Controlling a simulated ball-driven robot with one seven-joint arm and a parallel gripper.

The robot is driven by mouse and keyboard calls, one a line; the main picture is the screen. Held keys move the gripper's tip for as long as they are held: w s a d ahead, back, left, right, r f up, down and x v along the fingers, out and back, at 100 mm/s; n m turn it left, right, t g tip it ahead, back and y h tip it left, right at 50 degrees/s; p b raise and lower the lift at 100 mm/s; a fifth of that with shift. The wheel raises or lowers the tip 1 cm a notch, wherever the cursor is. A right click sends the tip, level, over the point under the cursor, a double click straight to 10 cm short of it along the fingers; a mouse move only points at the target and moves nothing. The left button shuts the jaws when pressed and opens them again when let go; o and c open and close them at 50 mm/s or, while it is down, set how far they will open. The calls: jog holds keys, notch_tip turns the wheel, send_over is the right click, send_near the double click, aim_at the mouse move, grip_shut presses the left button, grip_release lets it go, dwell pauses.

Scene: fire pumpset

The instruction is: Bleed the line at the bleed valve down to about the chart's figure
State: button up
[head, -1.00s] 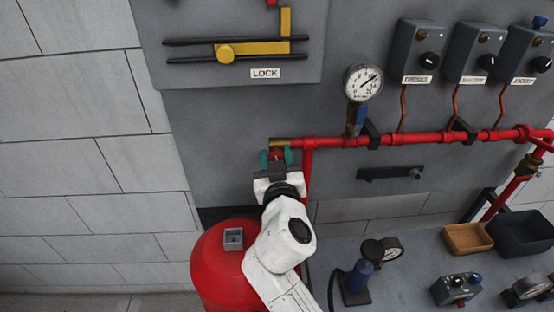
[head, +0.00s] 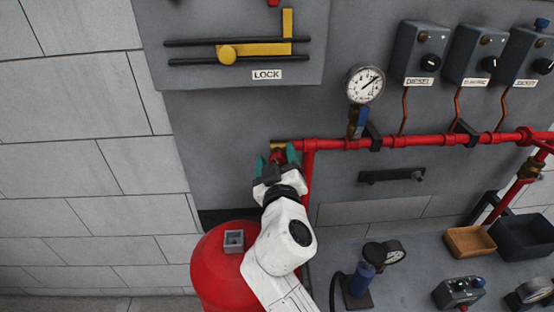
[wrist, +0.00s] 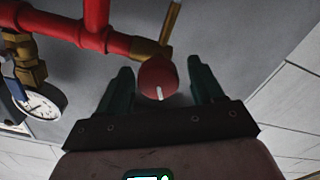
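The bleed valve's red knob (head: 277,156) is at the left end of the red pipe, below a brass fitting. In the wrist view the round knob (wrist: 157,77) carries a white mark pointing toward my gripper. My gripper (head: 277,161) has teal fingers, one on each side of the knob. The wrist view shows my gripper (wrist: 163,82) open, with a gap between each finger and the knob. The line's pressure gauge (head: 365,84) stands on the pipe to the right, its needle pointing up and right; its figures are too small to read. No chart is clearly in view.
A yellow lock slide (head: 255,50) is on the panel above. Several grey control boxes (head: 424,52) hang at upper right. A red tank (head: 212,268) stands below my arm. A bench at lower right holds a loose gauge (head: 393,251), an orange tray (head: 470,240) and a dark bin (head: 524,240).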

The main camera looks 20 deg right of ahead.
jog(key=b+v, duration=0.2)
jog(key=v, duration=0.8)
jog(key=shift+s, duration=0.4)
jog(key=shift+a, duration=0.1)
